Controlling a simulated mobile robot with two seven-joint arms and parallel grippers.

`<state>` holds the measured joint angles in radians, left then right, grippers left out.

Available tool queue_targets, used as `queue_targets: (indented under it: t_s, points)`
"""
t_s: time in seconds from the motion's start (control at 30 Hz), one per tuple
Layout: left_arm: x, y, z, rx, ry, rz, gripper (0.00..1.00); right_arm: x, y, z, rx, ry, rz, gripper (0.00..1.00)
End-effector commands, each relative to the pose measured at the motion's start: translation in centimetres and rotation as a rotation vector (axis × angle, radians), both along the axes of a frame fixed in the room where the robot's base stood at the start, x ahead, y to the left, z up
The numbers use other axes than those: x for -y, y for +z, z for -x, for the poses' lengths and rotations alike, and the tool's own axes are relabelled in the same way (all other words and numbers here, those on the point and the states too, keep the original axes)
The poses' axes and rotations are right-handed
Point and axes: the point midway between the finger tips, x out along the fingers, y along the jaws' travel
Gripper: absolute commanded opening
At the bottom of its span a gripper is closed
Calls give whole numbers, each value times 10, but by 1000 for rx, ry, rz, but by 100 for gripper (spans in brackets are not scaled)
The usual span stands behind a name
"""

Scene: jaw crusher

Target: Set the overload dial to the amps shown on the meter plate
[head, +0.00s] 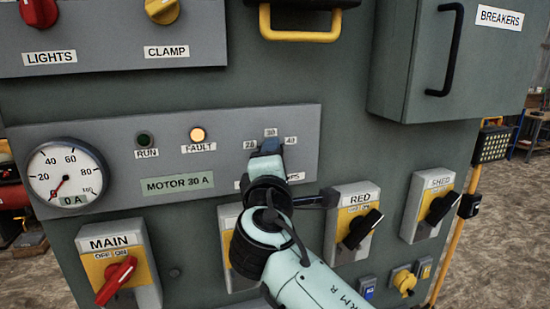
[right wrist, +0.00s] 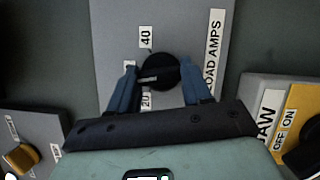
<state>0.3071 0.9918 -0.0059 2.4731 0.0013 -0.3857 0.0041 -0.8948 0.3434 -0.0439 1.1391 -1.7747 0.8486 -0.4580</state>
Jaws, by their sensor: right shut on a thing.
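The overload dial is a round black knob (right wrist: 164,66) in the right wrist view, with marks 20, 30 and 40 around it. The 30 is partly hidden by a finger. A light pointer line on the knob points left, near the 30 and slightly toward the 20. My right gripper (right wrist: 160,88) has its blue fingers on both sides of the knob, shut on it. In the head view my right gripper (head: 266,150) covers the dial, under the scale marks. The meter plate (head: 178,185) reads MOTOR 30 A. My left gripper is not in view.
The round meter (head: 67,178) reads 0 A. The FAULT lamp (head: 198,134) glows amber and the RUN lamp (head: 144,139) is dark. The MAIN switch (head: 118,270), RED switch (head: 356,225) and SHED switch (head: 432,205) sit low. The BREAKERS box (head: 425,60) juts out upper right.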

Motion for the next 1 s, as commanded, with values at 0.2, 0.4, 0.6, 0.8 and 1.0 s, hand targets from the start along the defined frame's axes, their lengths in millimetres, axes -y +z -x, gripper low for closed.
queue_targets:
  t_s: [0.2,0.4,0.6,0.8,1.0]
  points:
    - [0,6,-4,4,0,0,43,0,1,0,-37,0,-114,18]
    - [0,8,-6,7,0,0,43,0,2,0,-56,-1,-172,18]
    - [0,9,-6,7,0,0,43,0,1,0,-62,-1,-194,18]
    - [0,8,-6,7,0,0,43,1,1,0,-63,-1,-196,18]
    - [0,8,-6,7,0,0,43,1,1,0,-62,-1,-195,65]
